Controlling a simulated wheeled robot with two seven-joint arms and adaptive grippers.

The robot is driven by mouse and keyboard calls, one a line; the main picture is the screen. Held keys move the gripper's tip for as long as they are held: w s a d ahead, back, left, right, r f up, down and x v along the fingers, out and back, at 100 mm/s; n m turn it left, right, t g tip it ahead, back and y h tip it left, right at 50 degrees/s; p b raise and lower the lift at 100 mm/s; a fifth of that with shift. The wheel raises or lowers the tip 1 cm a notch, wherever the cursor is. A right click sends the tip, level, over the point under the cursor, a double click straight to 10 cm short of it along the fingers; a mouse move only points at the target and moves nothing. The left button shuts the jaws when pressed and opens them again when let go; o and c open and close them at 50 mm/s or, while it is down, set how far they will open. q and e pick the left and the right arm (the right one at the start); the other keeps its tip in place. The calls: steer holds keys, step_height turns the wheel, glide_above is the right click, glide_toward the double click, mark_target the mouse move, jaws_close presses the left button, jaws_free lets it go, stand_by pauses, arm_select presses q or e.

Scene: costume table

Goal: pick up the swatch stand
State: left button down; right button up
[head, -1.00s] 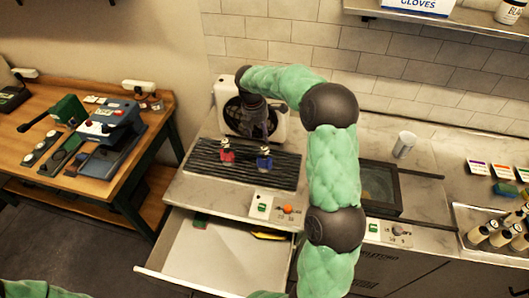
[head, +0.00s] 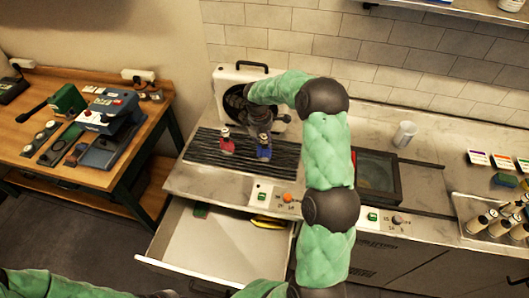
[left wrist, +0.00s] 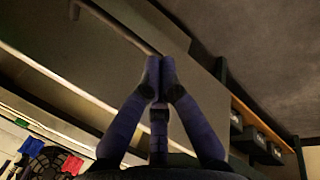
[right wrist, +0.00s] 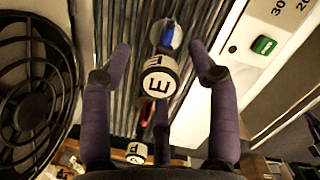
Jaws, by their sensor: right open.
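Two small lettered stands with white tops sit on the dark ribbed mat (head: 200,150), one red (head: 227,146) and one blue (head: 264,153). Which one the task calls the swatch stand I cannot tell. My right gripper (head: 260,133) is open, just above the blue stand. In the right wrist view, the blue stand's round white top (right wrist: 160,80), marked E, shows between the spread fingers (right wrist: 158,48), with a gap to each side. The red stand (right wrist: 145,112) is lower, its white top partly in view. My left gripper (left wrist: 159,65) has its fingertips together, with nothing visible between them.
A fan unit (head: 278,92) stands close behind the mat. An open drawer (head: 215,243) juts out below the counter. A clear cup (head: 404,134), a dark framed tray (head: 377,178) and several bottles (head: 483,220) are to the right.

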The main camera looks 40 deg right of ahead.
jaws_close()
steer(key=shift+r, duration=0.15)
